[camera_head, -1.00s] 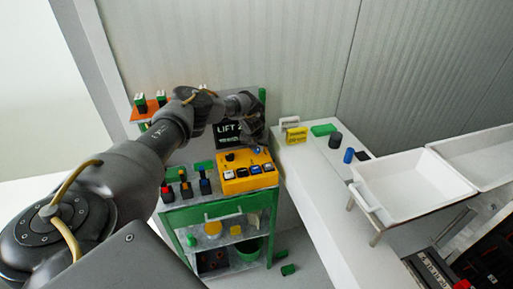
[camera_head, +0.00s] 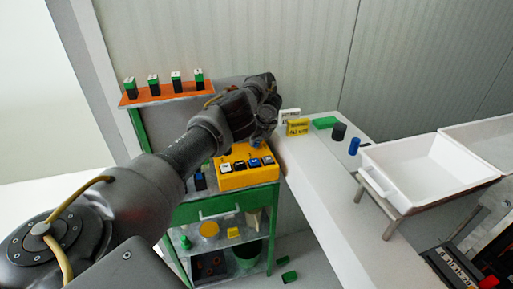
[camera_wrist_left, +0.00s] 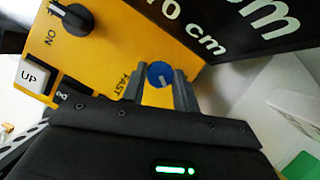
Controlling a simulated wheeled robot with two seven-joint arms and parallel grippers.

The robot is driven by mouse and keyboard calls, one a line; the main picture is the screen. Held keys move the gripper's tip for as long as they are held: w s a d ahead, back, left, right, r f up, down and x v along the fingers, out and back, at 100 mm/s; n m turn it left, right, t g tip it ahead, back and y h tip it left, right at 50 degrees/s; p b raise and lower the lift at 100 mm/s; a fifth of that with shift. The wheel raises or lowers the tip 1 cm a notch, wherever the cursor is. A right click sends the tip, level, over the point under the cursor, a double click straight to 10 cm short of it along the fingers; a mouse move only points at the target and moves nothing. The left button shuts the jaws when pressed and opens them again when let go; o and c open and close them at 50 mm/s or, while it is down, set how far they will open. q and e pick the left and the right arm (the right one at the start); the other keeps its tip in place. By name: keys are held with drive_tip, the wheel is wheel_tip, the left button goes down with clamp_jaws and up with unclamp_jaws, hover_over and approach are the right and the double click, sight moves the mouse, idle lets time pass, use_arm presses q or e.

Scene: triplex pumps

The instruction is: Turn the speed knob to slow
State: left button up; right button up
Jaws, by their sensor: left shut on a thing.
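The yellow control box (camera_head: 248,181) stands on the top of the green cart, with a row of push buttons along its front. The blue speed knob (camera_wrist_left: 160,74) with a white pointer line shows in the left wrist view, beside the printed word FAST. My left gripper (camera_wrist_left: 158,88) is shut on this knob, one finger on each side. In the head view my left gripper (camera_head: 262,128) is over the back right of the box and hides most of the knob. A black knob (camera_wrist_left: 72,18) marked ON and a white UP button (camera_wrist_left: 32,76) are on the same panel.
An orange shelf (camera_head: 170,94) with several green-and-black blocks is behind the cart. A white counter (camera_head: 310,190) to the right bears yellow, green, black and blue pieces. A white bin (camera_head: 425,175) stands further right.

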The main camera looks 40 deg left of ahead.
use_arm(q)
drive_tip(key=shift+d+f+n+b, duration=0.1)
drive_tip(key=shift+f+n+b, duration=0.15)
drive_tip(key=shift+n+b, duration=0.4)
drive_tip(key=n+g+b, duration=0.1)
drive_tip(key=n+g, duration=0.1)
drive_tip(key=n, duration=0.2)
drive_tip(key=shift+w+r+b, duration=0.15)
drive_tip(key=shift+b, duration=0.2)
drive_tip(key=shift+n, duration=0.45)
drive_tip(key=shift+r, duration=0.2)
drive_tip(key=o, duration=1)
drive_tip(key=shift+a, duration=0.2)
drive_tip(key=shift+b+v, duration=1.15)
drive_tip(key=shift+v, duration=4.2)
drive_tip(key=shift+w+d, duration=0.1)
drive_tip(key=shift+w, duration=0.1)
